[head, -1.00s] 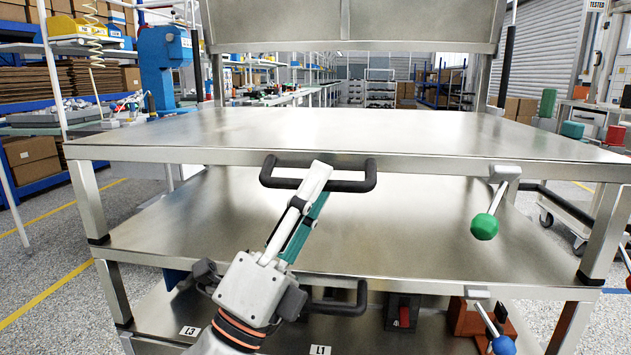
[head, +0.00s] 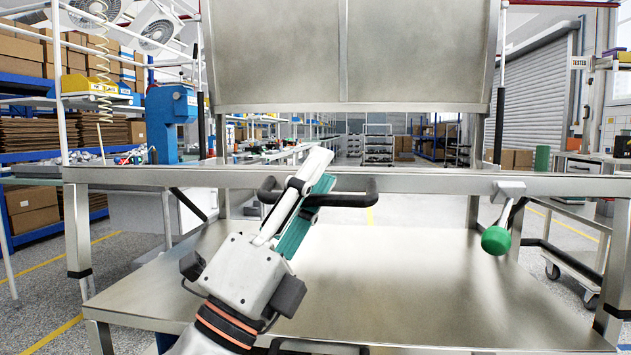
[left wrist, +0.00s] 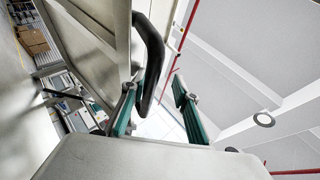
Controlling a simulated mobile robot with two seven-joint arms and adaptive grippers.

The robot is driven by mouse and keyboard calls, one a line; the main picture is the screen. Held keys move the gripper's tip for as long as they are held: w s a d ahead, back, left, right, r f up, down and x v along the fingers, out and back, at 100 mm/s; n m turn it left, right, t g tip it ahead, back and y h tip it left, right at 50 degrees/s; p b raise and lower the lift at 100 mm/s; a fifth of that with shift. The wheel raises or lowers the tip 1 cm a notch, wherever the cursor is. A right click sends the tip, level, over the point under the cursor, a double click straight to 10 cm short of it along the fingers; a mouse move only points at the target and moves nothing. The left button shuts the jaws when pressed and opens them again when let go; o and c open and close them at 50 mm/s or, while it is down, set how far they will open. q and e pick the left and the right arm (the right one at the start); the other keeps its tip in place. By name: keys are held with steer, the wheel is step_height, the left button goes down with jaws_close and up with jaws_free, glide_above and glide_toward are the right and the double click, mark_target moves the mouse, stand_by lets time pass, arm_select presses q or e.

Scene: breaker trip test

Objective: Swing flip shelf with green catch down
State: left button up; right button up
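The upper metal shelf (head: 430,182) is almost edge-on in the head view, level across the frame. A black bar handle (head: 352,199) sits on its front edge. The green catch (head: 496,240), a ball on a short metal lever, hangs below that edge at the right. My left gripper (head: 316,170) is at the handle's left part and hides some of it. In the left wrist view, its teal-padded fingers (left wrist: 156,92) are apart, with the black handle (left wrist: 150,50) between them, nearer the left finger. Contact is unclear. My right gripper is out of view.
A wide lower shelf (head: 400,290) lies beneath, bare on top. An upright metal panel (head: 420,55) stands above and behind. A black rod (head: 499,125) stands at the right.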

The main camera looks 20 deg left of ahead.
mark_target(305, 203)
arm_select(q)
steer(key=shift+s+a+f, duration=0.25)
steer(key=shift+s+f, duration=0.05)
steer(key=shift+f, duration=0.35)
steer(key=shift+s+a+f, duration=0.2)
steer(key=shift+s+f, duration=0.1)
steer(key=shift+f, duration=0.35)
steer(key=shift+h, duration=0.3)
steer(key=shift+s+a+f, duration=0.3)
steer(key=shift+s+f, duration=0.1)
steer(key=shift+f, duration=0.45)
steer(key=shift+s+a+f, duration=0.25)
steer(key=shift+s+f, duration=0.1)
steer(key=shift+f, duration=0.55)
steer(key=shift+s+a+f, duration=0.3)
steer(key=shift+s+f, duration=0.1)
steer(key=shift+f, duration=0.45)
steer(key=shift+r, duration=0.1)
